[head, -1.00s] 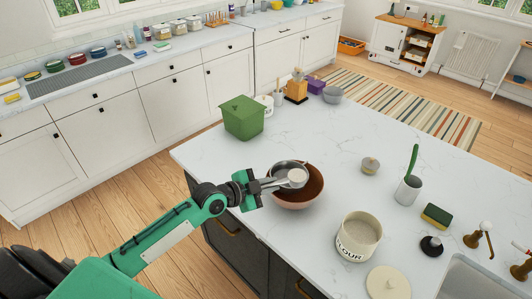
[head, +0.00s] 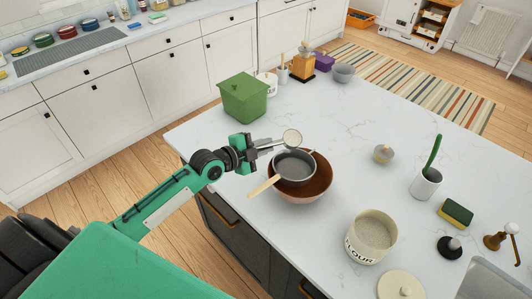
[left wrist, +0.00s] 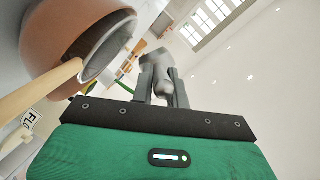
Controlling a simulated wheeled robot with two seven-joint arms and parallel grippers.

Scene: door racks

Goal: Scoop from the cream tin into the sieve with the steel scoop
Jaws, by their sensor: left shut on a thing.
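My left gripper (head: 255,152) is shut on the handle of the steel scoop (head: 292,138), whose round head is held beyond the sieve's far edge. The scoop is blurred between the fingers in the left wrist view (left wrist: 161,72); whether it holds flour is unclear. The grey sieve (head: 295,166) rests on a brown bowl (head: 305,197), its wooden handle (head: 263,186) pointing toward the lower left. I cannot make out flour in it. The cream tin (head: 368,247), lettered as flour, stands open to the right with pale powder inside. My right gripper is not in view.
The tin's pale lid (head: 401,286) lies beside it. A green box (head: 244,100) stands behind my gripper. A small lidded jar (head: 383,154), a white pot with a green-handled tool (head: 427,182) and a sponge (head: 455,213) stand right. The counter's far middle is clear.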

